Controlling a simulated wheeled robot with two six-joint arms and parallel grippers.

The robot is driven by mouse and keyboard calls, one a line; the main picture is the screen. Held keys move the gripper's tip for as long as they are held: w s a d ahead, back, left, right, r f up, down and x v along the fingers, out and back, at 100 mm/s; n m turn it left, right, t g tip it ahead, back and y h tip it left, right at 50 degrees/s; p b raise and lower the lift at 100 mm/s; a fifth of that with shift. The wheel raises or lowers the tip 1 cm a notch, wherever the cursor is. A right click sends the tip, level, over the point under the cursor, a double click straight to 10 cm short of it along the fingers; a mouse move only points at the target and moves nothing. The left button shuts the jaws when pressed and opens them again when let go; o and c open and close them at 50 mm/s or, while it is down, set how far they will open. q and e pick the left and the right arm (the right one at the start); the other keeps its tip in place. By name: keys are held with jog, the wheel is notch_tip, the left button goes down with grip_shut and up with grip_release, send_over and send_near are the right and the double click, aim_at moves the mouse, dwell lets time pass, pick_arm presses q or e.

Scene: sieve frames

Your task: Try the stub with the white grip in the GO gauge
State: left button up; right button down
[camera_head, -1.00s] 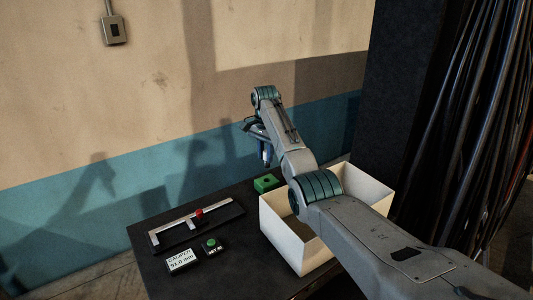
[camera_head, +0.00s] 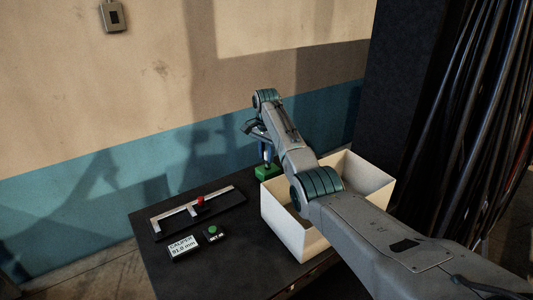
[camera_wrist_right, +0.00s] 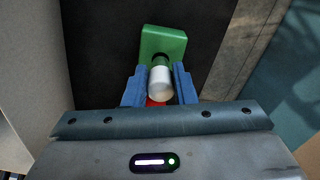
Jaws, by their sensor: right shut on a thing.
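The green gauge block (camera_head: 268,173) stands on the dark table beside the white box, and it also shows at the top of the right wrist view (camera_wrist_right: 178,42). My right gripper (camera_head: 267,157) is above the block, its blue fingers pointing down. In the right wrist view my right gripper (camera_wrist_right: 159,88) is shut on the stub with the white grip (camera_wrist_right: 160,82). The stub lines up with a dark round spot on the green block. I cannot tell whether its end is inside the gauge. A bit of red shows between the fingers. My left gripper is not in view.
A white open box (camera_head: 361,180) stands close to the right of the gauge, under my right arm.

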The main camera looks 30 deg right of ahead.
aim_at(266, 160)
jog(key=shift+f, duration=0.3)
jog(key=shift+f, duration=1.15)
jog(key=shift+f, duration=0.45)
jog(key=shift+r, duration=0.1)
dwell(0.7)
jog(key=shift+r, duration=3.1)
